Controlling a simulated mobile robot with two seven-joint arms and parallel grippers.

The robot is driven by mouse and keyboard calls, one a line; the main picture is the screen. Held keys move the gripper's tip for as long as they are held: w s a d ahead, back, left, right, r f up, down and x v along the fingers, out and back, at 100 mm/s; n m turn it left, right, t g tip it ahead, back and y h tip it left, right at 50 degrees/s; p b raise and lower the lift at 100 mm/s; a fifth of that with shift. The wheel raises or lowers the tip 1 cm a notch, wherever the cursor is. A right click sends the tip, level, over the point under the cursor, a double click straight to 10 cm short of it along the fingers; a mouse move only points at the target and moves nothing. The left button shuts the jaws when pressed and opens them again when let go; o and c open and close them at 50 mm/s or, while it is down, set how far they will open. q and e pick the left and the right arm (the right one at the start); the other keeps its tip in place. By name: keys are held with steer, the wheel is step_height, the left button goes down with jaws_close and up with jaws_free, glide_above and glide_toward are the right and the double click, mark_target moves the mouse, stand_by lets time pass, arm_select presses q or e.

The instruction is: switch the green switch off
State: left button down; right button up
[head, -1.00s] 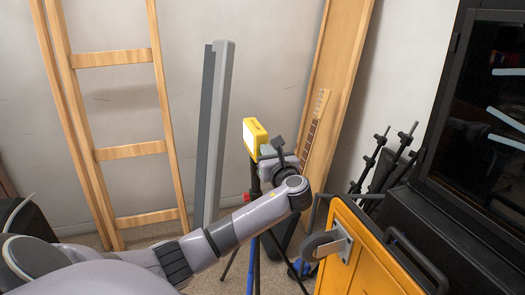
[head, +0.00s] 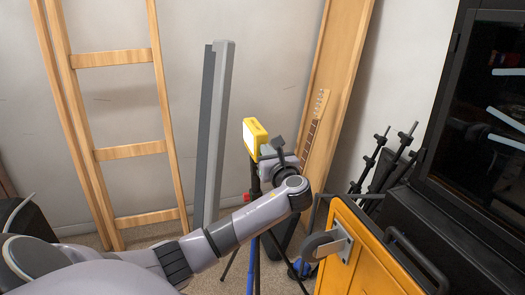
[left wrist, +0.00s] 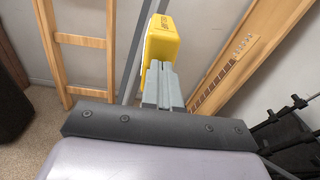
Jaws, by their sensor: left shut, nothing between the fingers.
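No green switch can be made out in either view. A yellow lamp-like box (head: 255,138) with a pale front face stands on top of a dark tripod (head: 254,240). Its yellow casing (left wrist: 160,44) with a dark marking also shows in the left wrist view. My left gripper (head: 267,151) is shut and empty, right by the lower right side of the box. In the left wrist view its closed fingers (left wrist: 159,72) point at the casing and overlap its lower edge. I cannot tell whether they touch. My right gripper is not in view.
A wooden ladder (head: 115,155) and a grey beam (head: 214,130) lean on the wall at left. A guitar neck (head: 314,125) stands behind the gripper. An orange case (head: 370,255), black stands (head: 385,160) and a dark cabinet (head: 480,120) crowd the right.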

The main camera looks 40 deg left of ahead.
arm_select(q)
steer(key=shift+w+a, duration=0.25)
steer(key=shift+a, duration=0.3)
stand_by(0.8)
steer(key=shift+w+a, duration=0.15)
steer(key=shift+a, duration=0.15)
stand_by(0.9)
steer(key=shift+p+v, duration=2.25)
steer(key=shift+v, duration=0.7)
